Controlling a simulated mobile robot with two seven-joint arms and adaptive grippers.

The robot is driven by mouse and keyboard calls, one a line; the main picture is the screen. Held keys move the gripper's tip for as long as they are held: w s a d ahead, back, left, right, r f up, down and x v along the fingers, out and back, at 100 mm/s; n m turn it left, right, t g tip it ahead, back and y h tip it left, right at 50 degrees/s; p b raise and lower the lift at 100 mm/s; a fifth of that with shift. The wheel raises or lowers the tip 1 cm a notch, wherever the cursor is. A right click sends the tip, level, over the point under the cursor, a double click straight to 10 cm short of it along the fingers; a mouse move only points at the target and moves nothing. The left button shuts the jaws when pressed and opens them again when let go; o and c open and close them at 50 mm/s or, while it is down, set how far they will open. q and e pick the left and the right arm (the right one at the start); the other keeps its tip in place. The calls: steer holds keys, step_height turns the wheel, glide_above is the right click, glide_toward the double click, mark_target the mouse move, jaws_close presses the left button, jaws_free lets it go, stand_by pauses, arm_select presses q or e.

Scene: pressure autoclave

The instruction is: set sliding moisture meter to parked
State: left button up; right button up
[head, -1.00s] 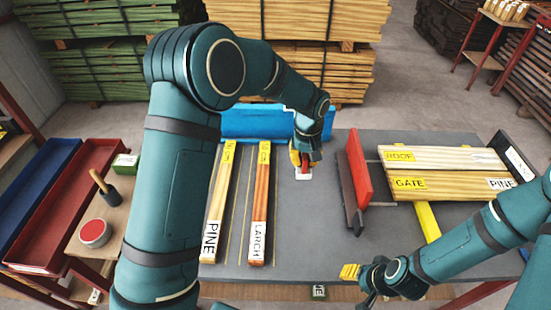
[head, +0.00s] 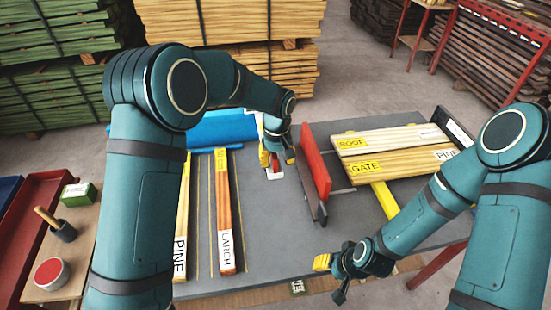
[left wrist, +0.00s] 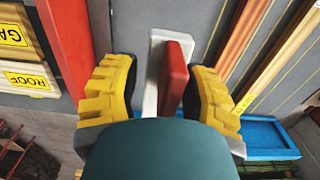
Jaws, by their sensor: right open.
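A red upright block on a white base, which I take to be the sliding moisture meter, stands on the grey table between the LARCH board and a red fence. Its red part (left wrist: 174,76) and white base (left wrist: 154,62) show in the left wrist view; the white base (head: 275,175) also shows in the head view. My left gripper (head: 277,159) is down at it, its yellow fingers on either side of the red part. A gap shows on one side; contact on the other is unclear. My right gripper (head: 331,277) is open and empty near the table's front edge.
The red fence (head: 314,160) stands close right of the meter. Boards marked PINE (head: 183,205) and LARCH (head: 224,205) lie left, ROOF (head: 385,140) and GATE (head: 400,164) right. A blue tray (head: 215,130) lies behind. Table in front of the meter is clear.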

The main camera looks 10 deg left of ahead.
arm_select(q)
steer(key=shift+a+r, duration=0.1)
steer(key=shift+a, duration=0.1)
steer(key=shift+r, duration=0.25)
step_height(320, 180, up, 11)
steer(key=shift+d+r, duration=0.1)
steer(key=shift+r, duration=0.1)
stand_by(0.4)
